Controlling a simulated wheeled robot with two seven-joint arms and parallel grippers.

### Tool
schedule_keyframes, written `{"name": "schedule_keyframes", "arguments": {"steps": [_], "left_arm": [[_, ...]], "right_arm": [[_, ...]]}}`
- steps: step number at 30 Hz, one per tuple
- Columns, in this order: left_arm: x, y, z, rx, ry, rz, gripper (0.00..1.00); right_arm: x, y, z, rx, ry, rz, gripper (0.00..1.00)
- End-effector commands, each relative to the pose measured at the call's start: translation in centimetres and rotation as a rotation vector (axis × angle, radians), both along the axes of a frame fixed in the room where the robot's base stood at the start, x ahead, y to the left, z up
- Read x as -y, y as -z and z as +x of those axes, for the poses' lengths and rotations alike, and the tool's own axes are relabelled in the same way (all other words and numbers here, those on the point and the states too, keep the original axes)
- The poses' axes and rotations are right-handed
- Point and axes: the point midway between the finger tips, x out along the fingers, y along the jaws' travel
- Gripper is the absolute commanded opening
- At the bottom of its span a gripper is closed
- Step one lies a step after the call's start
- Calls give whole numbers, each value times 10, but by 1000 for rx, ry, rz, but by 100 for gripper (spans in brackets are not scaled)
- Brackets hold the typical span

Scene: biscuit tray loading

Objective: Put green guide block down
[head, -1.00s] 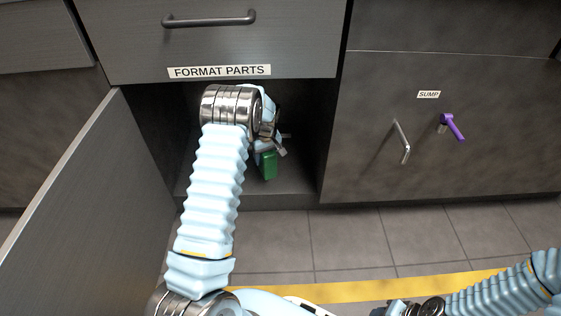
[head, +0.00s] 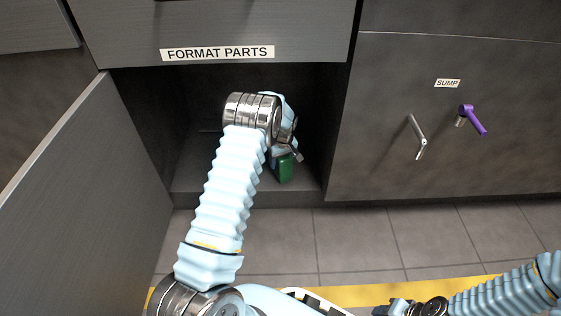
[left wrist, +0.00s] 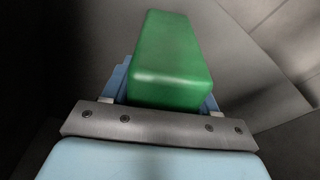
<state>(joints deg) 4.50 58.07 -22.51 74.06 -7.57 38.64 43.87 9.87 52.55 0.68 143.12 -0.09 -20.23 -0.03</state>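The green guide block (head: 285,169) is inside the open cabinet under the FORMAT PARTS label, low over or on its floor; I cannot tell if it touches. My left gripper (head: 284,153) is inside the cabinet, mostly hidden behind its wrist in the head view. In the left wrist view the green block (left wrist: 172,62) sits between the blue fingers of my left gripper (left wrist: 168,95), which are shut on it. My right gripper (head: 382,310) is at the bottom edge of the head view, its fingers too small and cut off to read.
The cabinet door (head: 85,200) stands open on the left. The cabinet floor (head: 200,178) looks bare around the block. To the right is a closed SUMP panel (head: 440,150) with a metal handle (head: 417,138) and a purple lever (head: 472,119). A yellow line (head: 385,294) crosses the tiled floor.

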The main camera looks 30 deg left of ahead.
Motion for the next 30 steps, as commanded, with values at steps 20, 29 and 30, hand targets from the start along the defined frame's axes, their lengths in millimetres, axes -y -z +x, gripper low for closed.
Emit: {"name": "schedule_keyframes", "arguments": {"steps": [20, 29, 30], "left_arm": [[4, -35, -2, 1, 1, -2, 83], [8, -72, -6, -2, 0, -1, 83], [8, -73, -6, -2, 0, -1, 83]], "right_arm": [[0, -10, 0, -2, -2, 0, 42], [0, -17, -1, -4, -3, 1, 42], [0, -17, -1, -4, -3, 1, 42]]}}
